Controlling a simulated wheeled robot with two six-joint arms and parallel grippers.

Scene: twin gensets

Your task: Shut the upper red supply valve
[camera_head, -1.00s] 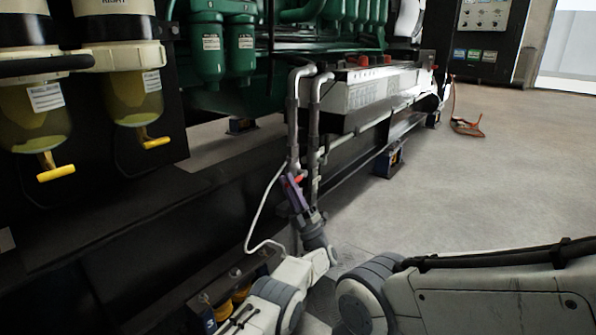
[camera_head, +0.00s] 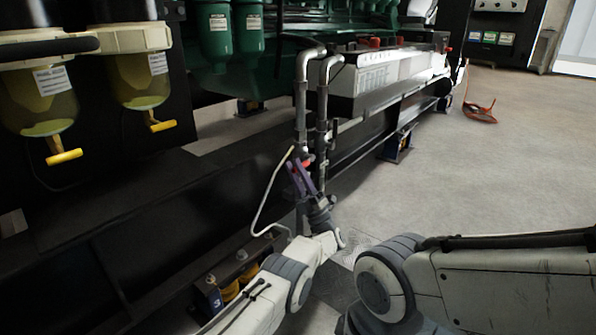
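Two grey vertical supply pipes (camera_head: 325,110) stand beside the engine frame in the middle of the head view. A small red valve handle (camera_head: 303,163) shows low on these pipes; most of the valve is hidden behind my gripper. My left gripper (camera_head: 298,172), with dark purple fingers, points up at the red handle, with its fingertips right at it. Whether the fingers touch or close on the handle is too small to tell. My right arm crosses the lower right, but its gripper is out of view.
Two filter bowls with yellow handles (camera_head: 63,157) hang at the left. A pale thin line (camera_head: 268,200) bends down beside my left gripper. The black base rail (camera_head: 150,215) runs along the left.

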